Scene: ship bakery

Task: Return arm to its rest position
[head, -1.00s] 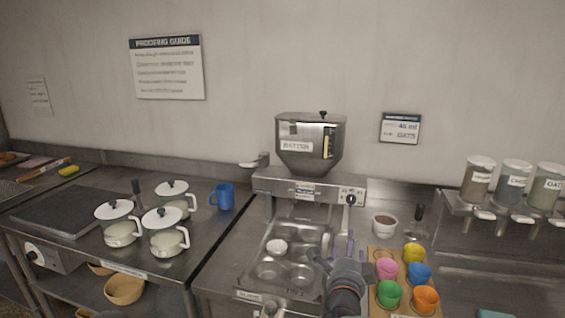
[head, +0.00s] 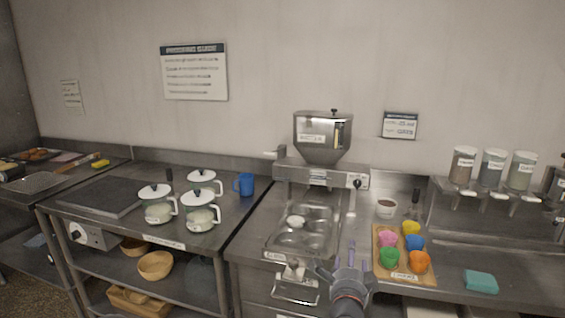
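My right gripper (head: 345,248) is in the lower middle of the head view, on an arm that comes in from the bottom edge. Its purple-edged fingers point away from me with a narrow gap between them, and nothing shows in it. It is in front of the counter, between the muffin tin (head: 265,243) and the wooden board (head: 379,238) in the picture. I cannot tell its height above the counter. My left gripper is not in view.
A batter dispenser (head: 323,135) stands behind the tin, which holds one white cup (head: 297,222). Several coloured cups, including a yellow one (head: 411,227), stand on the board. White lidded pots (head: 158,207) and a blue mug (head: 244,184) are left. A teal block (head: 480,281) lies right.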

